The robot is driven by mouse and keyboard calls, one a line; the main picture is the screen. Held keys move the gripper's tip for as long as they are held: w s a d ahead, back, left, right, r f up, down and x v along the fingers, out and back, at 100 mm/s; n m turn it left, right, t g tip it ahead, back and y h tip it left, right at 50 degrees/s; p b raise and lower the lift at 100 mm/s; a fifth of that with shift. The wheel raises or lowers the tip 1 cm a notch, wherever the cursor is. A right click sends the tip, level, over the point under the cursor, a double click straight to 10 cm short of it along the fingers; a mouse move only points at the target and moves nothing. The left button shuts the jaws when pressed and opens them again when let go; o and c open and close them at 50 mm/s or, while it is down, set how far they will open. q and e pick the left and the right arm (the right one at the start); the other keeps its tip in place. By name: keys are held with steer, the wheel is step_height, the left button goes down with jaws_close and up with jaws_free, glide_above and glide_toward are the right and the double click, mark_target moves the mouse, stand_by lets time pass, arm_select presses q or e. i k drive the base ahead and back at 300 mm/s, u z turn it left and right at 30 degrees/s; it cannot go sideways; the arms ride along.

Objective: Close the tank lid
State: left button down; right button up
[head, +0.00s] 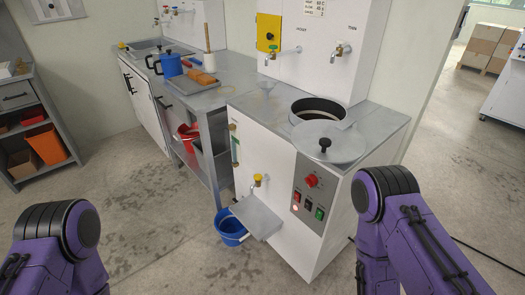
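The tank (281,201) is a white cabinet with a grey metal top in the middle of the head view. Its round opening (309,108) has a dark rim and shows partly uncovered. The round grey lid (334,143) with a black knob lies on the top in front of the opening, overlapping its near edge; I cannot tell how it is supported. My purple left arm is at the lower left and my purple right arm at the lower right. Neither gripper shows, and both visible arm parts are apart from the lid.
Red and green controls (311,181) and a yellow-handled tap (258,180) are on the tank's front. A blue bucket (230,229) stands on the floor below. Taps (340,49) stick out from the back panel. A bench (205,97) with pots stands left. The floor in front is clear.

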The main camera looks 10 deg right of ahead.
mark_target(323, 140)
steer(key=u, duration=0.6)
steer(key=k, duration=0.85)
steer(key=u, duration=0.6)
steer(key=i, duration=1.3)
steer(key=z, duration=1.1)
steer(key=i, duration=0.85)
steer(key=z, duration=1.45)
steer(key=i, duration=0.75)
steer(key=z, duration=0.1)
steer(key=k, duration=0.45)
